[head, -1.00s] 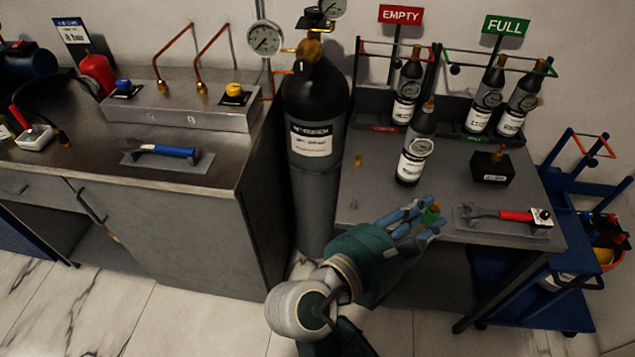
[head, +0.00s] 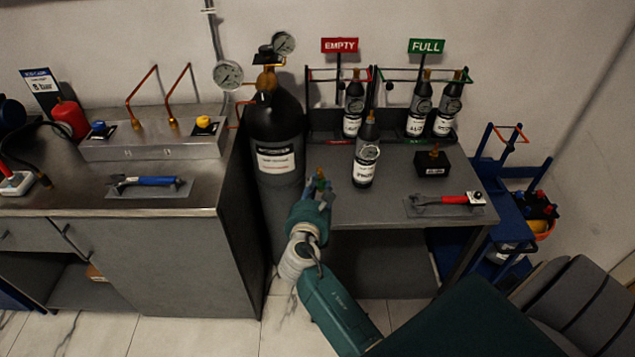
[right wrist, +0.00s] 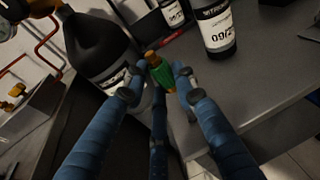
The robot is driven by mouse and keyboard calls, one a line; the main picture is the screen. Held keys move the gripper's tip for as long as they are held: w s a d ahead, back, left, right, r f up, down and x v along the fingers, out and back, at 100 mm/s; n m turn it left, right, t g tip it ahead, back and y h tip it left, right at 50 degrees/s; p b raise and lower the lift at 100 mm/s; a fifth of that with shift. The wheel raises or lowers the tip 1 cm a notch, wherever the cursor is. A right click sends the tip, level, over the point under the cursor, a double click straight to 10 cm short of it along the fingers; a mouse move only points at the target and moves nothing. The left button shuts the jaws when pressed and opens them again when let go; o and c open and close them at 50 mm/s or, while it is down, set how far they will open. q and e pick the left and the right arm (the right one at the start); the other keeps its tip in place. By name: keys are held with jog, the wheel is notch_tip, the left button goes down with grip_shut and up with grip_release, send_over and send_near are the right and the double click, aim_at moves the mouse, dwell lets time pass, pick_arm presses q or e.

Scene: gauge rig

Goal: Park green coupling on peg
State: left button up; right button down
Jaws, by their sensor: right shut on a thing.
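The green coupling (head: 320,184) is a small green sleeve with a brass end. My right gripper (head: 319,188) is shut on it at the left front corner of the grey table (head: 400,200). In the right wrist view the green coupling (right wrist: 162,75) is between the blue fingers (right wrist: 160,80), brass end up and tilted. A black labelled block (head: 432,170) with a brass fitting on top stands on the table to the right; I cannot tell whether that fitting is the peg. My left gripper is not in view.
A large black gas cylinder (head: 275,130) stands close to the left of the gripper. A small dark bottle (head: 366,155) stands on the table. Racks with bottles are behind, under EMPTY (head: 340,45) and FULL (head: 426,46) signs.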

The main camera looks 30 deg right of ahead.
jog(key=shift+a+p, duration=0.1)
jog(key=shift+p, duration=0.35)
notch_tip(320, 180, down, 4)
jog(key=b, duration=0.3)
jog(key=shift+r, duration=0.2)
jog(key=shift+f+b, duration=0.3)
jog(key=shift+f, duration=0.5)
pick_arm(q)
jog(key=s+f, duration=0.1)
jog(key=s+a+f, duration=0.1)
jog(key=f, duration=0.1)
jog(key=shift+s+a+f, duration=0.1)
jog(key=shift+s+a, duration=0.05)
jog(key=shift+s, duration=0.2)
